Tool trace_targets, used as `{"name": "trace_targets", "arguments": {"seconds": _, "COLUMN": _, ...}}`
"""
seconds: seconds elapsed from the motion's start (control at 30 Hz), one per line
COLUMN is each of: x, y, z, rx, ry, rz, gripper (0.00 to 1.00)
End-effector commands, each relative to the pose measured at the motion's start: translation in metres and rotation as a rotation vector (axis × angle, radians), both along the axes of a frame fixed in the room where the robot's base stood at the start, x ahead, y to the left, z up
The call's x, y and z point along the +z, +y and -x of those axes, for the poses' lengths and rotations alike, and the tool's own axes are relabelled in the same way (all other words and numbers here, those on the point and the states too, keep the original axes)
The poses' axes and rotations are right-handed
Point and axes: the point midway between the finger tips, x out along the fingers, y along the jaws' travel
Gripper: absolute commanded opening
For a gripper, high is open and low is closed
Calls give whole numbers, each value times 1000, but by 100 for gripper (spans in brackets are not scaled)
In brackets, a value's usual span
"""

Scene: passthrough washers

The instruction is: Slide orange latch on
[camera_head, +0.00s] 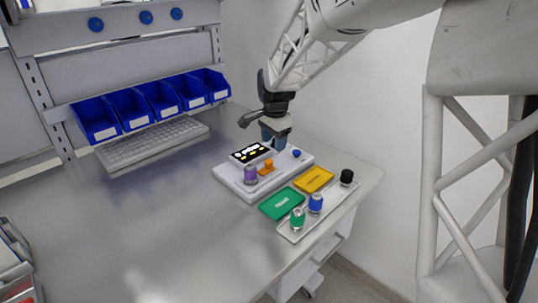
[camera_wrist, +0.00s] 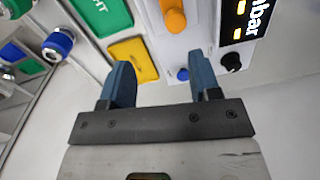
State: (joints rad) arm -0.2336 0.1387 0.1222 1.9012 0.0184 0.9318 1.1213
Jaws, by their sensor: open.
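The orange latch (camera_head: 267,167) sits on top of a white device box (camera_head: 232,183), between a purple-topped cylinder (camera_head: 251,175) and a small blue knob (camera_head: 296,154). In the wrist view the orange latch (camera_wrist: 174,17) is at the top edge, partly cut off, beyond my fingertips. My gripper (camera_head: 275,142) is over the back right part of the box, pointing down. In the wrist view my gripper (camera_wrist: 162,75) has two blue fingers spread apart with nothing between them. The fingers are apart from the latch. I cannot tell which position the latch is in.
A lit black display (camera_head: 251,153) is on the box. Green (camera_head: 281,204) and yellow (camera_head: 314,179) plates lie in front of it. A white tray (camera_head: 326,214) holds green, blue and black-topped pieces. A keyboard (camera_head: 152,143) and blue bins (camera_head: 97,119) are at the back left.

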Motion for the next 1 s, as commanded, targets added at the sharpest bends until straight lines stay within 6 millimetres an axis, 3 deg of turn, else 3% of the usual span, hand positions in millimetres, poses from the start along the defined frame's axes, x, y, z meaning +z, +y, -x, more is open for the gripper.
{"name": "trace_targets", "arguments": {"seconds": 0.23, "x": -12, "y": 13, "z": -18, "rx": -43, "ry": 10, "rz": -1, "gripper": 57}}
{"name": "trace_targets", "arguments": {"seconds": 0.67, "x": -14, "y": 14, "z": -18, "rx": -45, "ry": 11, "rz": -1, "gripper": 57}}
{"name": "trace_targets", "arguments": {"seconds": 1.0, "x": -37, "y": 14, "z": -19, "rx": -45, "ry": 12, "rz": -1, "gripper": 57}}
